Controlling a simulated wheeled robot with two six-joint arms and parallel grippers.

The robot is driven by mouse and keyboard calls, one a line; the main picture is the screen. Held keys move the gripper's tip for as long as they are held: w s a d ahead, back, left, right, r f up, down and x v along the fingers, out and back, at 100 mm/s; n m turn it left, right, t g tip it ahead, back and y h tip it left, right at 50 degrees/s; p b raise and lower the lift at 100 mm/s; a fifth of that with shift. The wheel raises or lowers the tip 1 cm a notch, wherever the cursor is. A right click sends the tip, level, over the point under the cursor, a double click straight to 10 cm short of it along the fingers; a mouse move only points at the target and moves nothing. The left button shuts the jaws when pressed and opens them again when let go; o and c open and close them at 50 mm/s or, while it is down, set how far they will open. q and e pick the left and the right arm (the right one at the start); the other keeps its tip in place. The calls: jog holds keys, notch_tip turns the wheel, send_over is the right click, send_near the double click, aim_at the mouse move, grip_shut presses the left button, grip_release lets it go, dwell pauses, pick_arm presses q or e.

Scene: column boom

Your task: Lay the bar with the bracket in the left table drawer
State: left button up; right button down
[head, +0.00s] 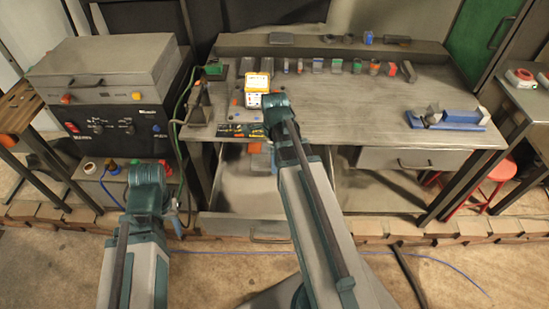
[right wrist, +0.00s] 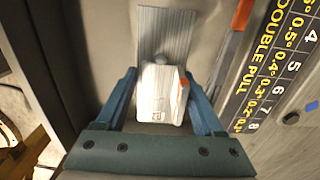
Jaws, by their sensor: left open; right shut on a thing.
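The left table drawer (head: 230,226) is pulled open below the table's front edge, and its visible floor looks bare. My right gripper (right wrist: 160,78) is shut on the bar with the bracket (right wrist: 160,92), a pale grey piece with an orange strip, in the right wrist view. A ribbed grey part shows beyond the fingers; I cannot tell its full shape. In the head view my right arm reaches over the drawer and hides most of the gripper; an orange patch shows beside it. My left gripper (head: 147,175) is open at the left, its fingers mostly hidden, apart from the drawer.
The table (head: 350,100) carries a yellow meter (head: 257,88), a row of small blocks, and a blue vise-like item (head: 452,117). The right drawer (head: 405,159) looks shut. A grey case on a black unit (head: 110,125) stands left. A red stool (head: 490,175) is at right.

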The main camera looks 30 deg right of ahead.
jog(key=shift+f+b, duration=4.45)
jog(key=shift+f, duration=0.3)
grip_release()
jog(key=shift+r, duration=0.15)
notch_tip(320, 180, up, 14)
jog(key=p, duration=1.4)
jog(key=shift+f, duration=0.2)
